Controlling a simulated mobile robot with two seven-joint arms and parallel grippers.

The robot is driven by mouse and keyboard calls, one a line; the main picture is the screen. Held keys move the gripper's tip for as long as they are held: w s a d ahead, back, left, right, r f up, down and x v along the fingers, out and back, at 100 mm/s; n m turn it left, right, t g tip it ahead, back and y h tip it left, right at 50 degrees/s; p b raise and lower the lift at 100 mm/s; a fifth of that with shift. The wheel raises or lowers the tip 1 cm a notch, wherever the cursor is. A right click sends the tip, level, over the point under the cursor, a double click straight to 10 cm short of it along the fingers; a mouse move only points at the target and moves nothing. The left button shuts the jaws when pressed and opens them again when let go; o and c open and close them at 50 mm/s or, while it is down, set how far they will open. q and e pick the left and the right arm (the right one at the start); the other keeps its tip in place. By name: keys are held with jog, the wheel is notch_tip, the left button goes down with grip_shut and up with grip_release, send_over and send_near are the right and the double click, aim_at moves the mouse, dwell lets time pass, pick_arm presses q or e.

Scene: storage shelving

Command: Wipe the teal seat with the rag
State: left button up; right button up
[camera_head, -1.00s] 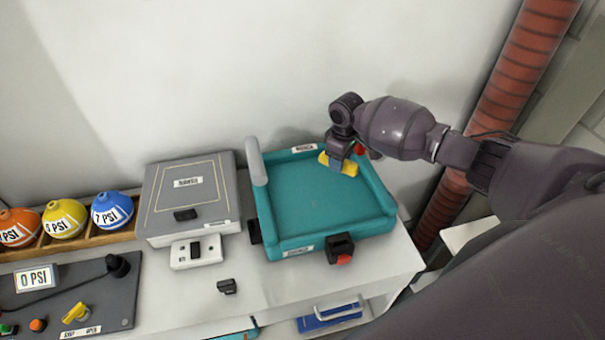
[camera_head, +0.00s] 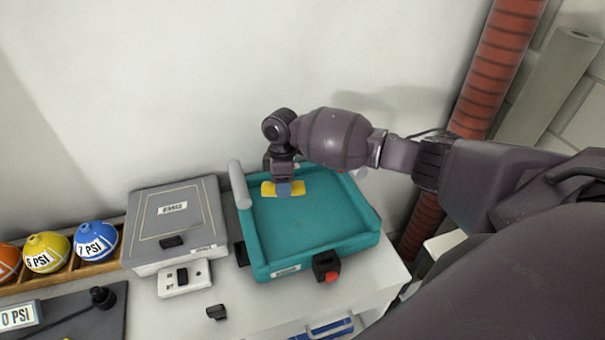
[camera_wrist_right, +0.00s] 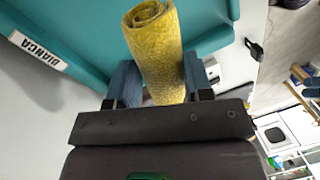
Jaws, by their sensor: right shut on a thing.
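The teal seat (camera_head: 308,225) is a shallow padded tray with raised edges on the white counter; it also shows in the right wrist view (camera_wrist_right: 62,30). The rag is a rolled yellow cloth (camera_head: 299,188) at the seat's back left part. My right gripper (camera_head: 284,188) is shut on the rag from above, its blue fingers on either side of the roll in the right wrist view (camera_wrist_right: 155,85). The rag appears to touch the seat surface, but exact contact is hard to tell. My left gripper is not in view.
A grey case (camera_head: 177,220) lies to the left, beside labelled balls (camera_head: 96,240). The wall is close behind.

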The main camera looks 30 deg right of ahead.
jog(key=shift+s+a+f+n, duration=0.1)
jog(key=shift+s+a+n, duration=0.1)
jog(key=shift+s+n, duration=0.65)
jog(key=shift+w+n+g, duration=0.1)
jog(key=shift+n+g, duration=0.4)
jog(key=shift+n, duration=0.15)
jog(key=b+x, duration=0.1)
jog(key=b, duration=0.1)
jog(key=b+x, duration=0.1)
jog(key=x, duration=0.1)
jog(key=shift+w+d+f+b, duration=0.1)
jog(key=shift+w+f+b, duration=0.1)
jog(key=shift+w+b, duration=0.15)
jog(key=shift+b+x, duration=0.85)
jog(key=shift+w+d, duration=0.1)
jog(key=shift+w, duration=0.1)
jog(key=shift+r, duration=0.1)
